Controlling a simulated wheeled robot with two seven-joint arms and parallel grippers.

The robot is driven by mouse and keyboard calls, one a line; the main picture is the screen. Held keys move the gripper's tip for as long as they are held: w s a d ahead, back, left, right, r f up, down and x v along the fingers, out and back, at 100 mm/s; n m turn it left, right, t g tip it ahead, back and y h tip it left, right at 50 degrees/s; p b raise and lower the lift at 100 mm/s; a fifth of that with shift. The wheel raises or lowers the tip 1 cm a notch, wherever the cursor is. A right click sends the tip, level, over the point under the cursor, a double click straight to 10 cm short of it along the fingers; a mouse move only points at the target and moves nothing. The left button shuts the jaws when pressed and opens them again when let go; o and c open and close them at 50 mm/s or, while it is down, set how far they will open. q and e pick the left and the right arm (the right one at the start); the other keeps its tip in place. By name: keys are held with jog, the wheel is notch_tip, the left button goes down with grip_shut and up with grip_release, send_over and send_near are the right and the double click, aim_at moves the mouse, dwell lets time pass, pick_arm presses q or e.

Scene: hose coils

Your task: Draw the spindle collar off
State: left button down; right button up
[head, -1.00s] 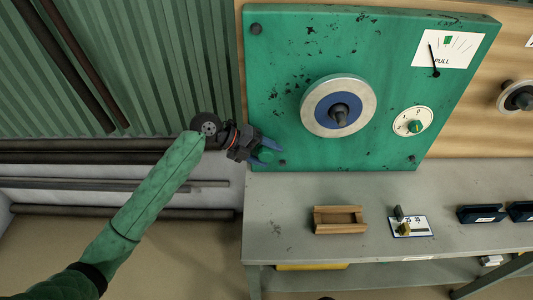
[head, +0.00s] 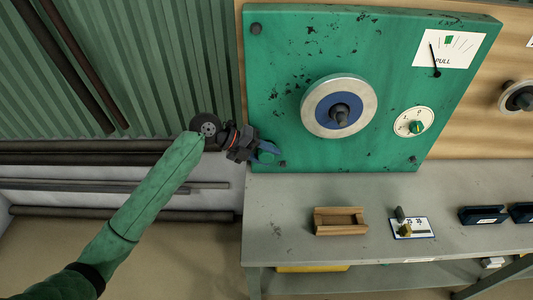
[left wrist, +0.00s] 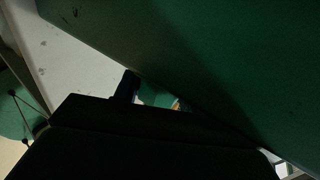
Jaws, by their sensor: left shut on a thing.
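The green panel (head: 280,60) carries a round pale metal ring (head: 367,103) with a blue disc (head: 325,111) inside it. A dark spindle piece (head: 340,115) stands out from the middle; I cannot tell collar from spindle at this size. My left gripper (head: 268,152) is at the panel's lower left corner, well apart from the spindle. Its blue fingers are shut on a small green thing (left wrist: 152,96), which shows dimly in the left wrist view. Its shape is mostly hidden by the fingers and the dark gripper body. My right gripper is out of view.
A small dial with a green knob (head: 416,127) and a gauge card marked PULL (head: 445,48) are on the panel's right. The grey bench (head: 300,190) below holds a wooden tray (head: 340,229), a labelled card with small blocks (head: 420,228) and dark blue holders (head: 482,214).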

pick_arm(q)
jog(key=shift+w+r+b, duration=0.1)
jog(key=shift+r+b, duration=0.25)
jog(key=shift+b, duration=0.1)
dwell(1.2)
jog(key=shift+s+f+b, duration=0.2)
jog(key=shift+s+b, duration=0.25)
jog(key=shift+s, duration=1.35)
jog(key=shift+s, duration=0.1)
jog(key=shift+s, duration=0.65)
jog(key=shift+s, duration=0.25)
jog(key=shift+s+b, duration=0.7)
jog(key=shift+s, duration=1.55)
